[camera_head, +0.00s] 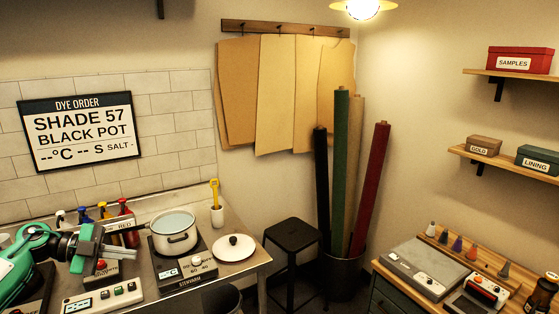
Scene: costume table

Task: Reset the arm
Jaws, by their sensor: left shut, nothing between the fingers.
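My left arm comes in from the left edge, green and dark. Its grey left gripper (98,247) is shut and empty above the metal worktop, left of the hot plate. It is left of a pale pot (177,240), which sits on the hot plate (183,268). The gripper partly hides the bottles and the label behind it. My right gripper is not in view.
A white lid (235,247) lies right of the hot plate. A white cup (217,214) holds a yellow tool. A control box with buttons (103,298) sits in front of the gripper. A black stool (293,240) stands beyond the worktop's right edge.

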